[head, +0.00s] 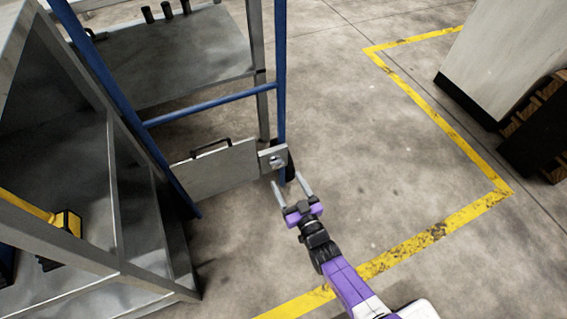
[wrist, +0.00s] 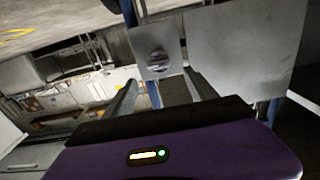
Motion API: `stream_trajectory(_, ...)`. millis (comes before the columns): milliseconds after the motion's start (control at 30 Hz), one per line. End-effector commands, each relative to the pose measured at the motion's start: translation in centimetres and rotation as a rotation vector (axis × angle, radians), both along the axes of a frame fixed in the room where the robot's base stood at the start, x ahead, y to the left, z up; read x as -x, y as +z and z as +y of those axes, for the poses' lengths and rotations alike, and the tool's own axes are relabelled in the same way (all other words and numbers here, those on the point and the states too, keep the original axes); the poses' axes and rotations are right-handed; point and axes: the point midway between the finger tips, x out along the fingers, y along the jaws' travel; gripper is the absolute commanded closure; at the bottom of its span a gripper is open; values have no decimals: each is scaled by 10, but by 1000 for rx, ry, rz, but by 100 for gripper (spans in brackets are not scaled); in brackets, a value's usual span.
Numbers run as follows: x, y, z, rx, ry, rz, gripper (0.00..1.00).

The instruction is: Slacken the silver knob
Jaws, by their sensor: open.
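The silver knob (head: 276,162) sits on a small grey plate (head: 266,154) at the right end of a grey panel, by a blue upright. In the wrist view the round knob (wrist: 158,61) shows face-on with a raised bar across it, on its plate (wrist: 147,37). My gripper (head: 290,186) is open and empty, just in front of the knob and slightly to its right in the head view. In the wrist view its two fingers (wrist: 161,92) point toward the plate, with the knob beyond and between their tips. I see no contact.
The grey panel (head: 215,170) with a black handle (head: 210,146) hangs left of the knob between blue uprights (head: 281,70). A grey shelf (head: 185,65) with several dark cylinders stands behind. A metal rack (head: 120,200) fills the left. Open floor (head: 390,150) lies to the right.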

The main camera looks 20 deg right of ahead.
Motion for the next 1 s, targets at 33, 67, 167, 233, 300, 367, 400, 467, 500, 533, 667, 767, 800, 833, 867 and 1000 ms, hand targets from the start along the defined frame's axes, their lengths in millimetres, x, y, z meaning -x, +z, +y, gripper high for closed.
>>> stream_trajectory(33,-7,-2,0,0,0,-1,35)
stream_trajectory(67,-11,-2,0,0,0,0,35)
stream_trajectory(167,-27,-3,0,1,0,0,35)
stream_trajectory(233,-38,-3,0,1,0,0,35)
stream_trajectory(300,-48,-3,0,1,0,1,35)
stream_trajectory(367,-55,-3,0,0,0,1,35)
stream_trajectory(400,-59,-2,0,0,-1,0,35)
stream_trajectory(467,-64,-2,0,0,-1,1,35)
stream_trajectory(500,-66,-2,0,0,-1,2,35)
stream_trajectory(533,-67,-2,0,0,-1,3,35)
stream_trajectory(667,-69,-1,0,0,-1,3,35)
stream_trajectory(767,-69,-1,0,0,-1,3,35)
stream_trajectory(800,-69,-1,0,0,-1,3,35)
stream_trajectory(833,-69,-1,0,0,-1,3,35)
stream_trajectory(867,-69,-1,0,0,-1,3,40)
stream_trajectory(1000,-69,-1,0,0,-1,3,68)
